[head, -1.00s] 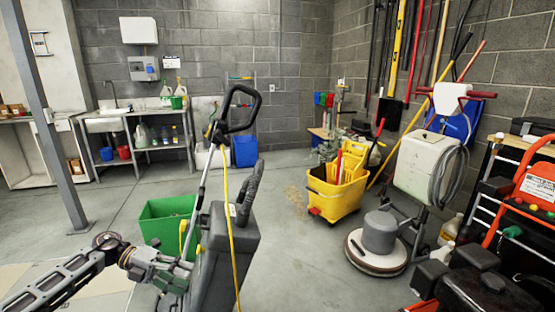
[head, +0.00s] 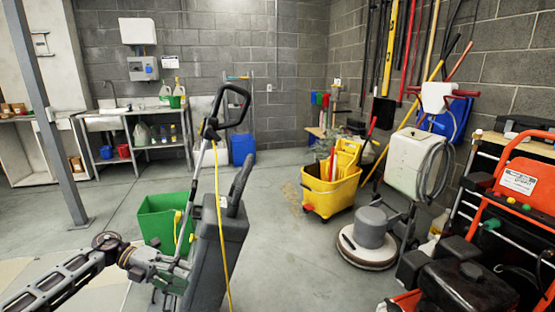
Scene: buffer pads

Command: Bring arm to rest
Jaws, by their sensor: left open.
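My left arm comes in from the lower left. My left gripper (head: 172,272) is open at its end, in front of the green bin (head: 152,222) and beside the grey upright floor machine (head: 222,245) with a black loop handle and yellow cord. The gripper partly overlaps the machine's metal tube, so I cannot tell whether they touch. I see nothing held in it. My right gripper is not in view. A floor buffer with a round grey base (head: 368,240) and a white tank (head: 408,165) stands to the right.
A yellow mop bucket (head: 330,190) stands mid-floor. An orange-framed machine (head: 515,190) crowds the right edge. A grey post (head: 45,120) stands at left, with a sink bench (head: 104,122) behind. The concrete floor between the grey machine and the buffer is clear.

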